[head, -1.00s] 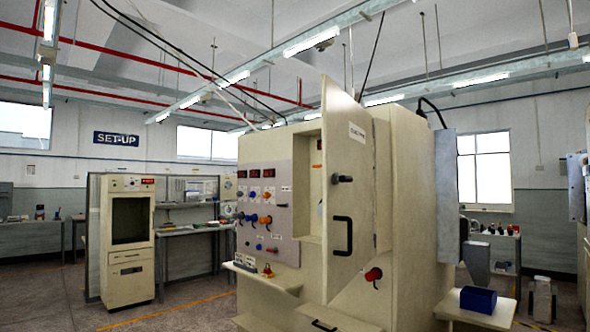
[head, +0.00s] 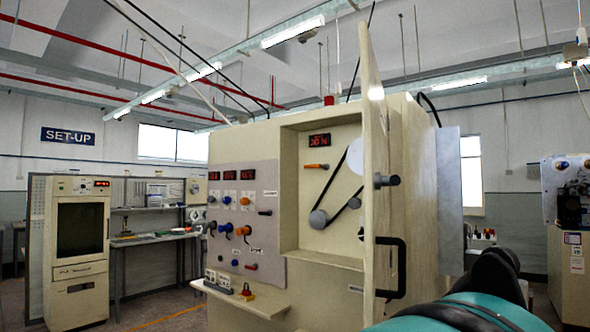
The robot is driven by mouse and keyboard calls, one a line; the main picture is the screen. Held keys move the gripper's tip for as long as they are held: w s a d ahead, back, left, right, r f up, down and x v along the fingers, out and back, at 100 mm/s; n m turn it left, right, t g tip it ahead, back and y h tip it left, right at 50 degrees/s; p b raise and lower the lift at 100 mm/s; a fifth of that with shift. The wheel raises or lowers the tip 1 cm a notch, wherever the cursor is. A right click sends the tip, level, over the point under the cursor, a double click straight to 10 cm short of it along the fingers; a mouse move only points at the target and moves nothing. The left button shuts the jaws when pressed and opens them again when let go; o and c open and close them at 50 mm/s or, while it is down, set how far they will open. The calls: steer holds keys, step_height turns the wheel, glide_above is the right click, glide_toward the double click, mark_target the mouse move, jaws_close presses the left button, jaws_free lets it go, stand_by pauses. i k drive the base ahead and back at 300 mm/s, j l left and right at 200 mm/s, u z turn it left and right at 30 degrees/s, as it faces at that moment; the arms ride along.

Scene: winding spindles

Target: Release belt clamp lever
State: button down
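An orange-handled lever (head: 316,166) sits on the back wall of the open cabinet compartment in the head view. It lies nearly level, below a red digital display (head: 319,140); I take it for the belt clamp lever, though no label on it is readable. A dark belt (head: 335,203) runs between a grey lower pulley (head: 319,219) and a larger pale upper wheel, partly hidden by the door. The cabinet door (head: 375,170) stands open, seen nearly edge-on, with a black handle (head: 401,268). A teal and black part of my arm shows at bottom right; no gripper fingers show.
The control panel (head: 262,172) left of the compartment carries several knobs and levers in blue, orange and black. A shelf (head: 230,296) juts out below it. The open door stands between the compartment and my arm. Floor is open at lower left.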

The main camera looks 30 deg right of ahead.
mark_target(312, 166)
steer(key=i+j+z, duration=0.1)
steer(key=i+z, duration=0.3)
steer(key=i+j+z, duration=0.25)
steer(key=i+z, duration=0.15)
steer(key=i+j+z, duration=0.25)
steer(key=z, duration=0.25)
steer(key=i+j+z, duration=0.25)
steer(key=j+z, duration=0.2)
steer(key=l, duration=0.05)
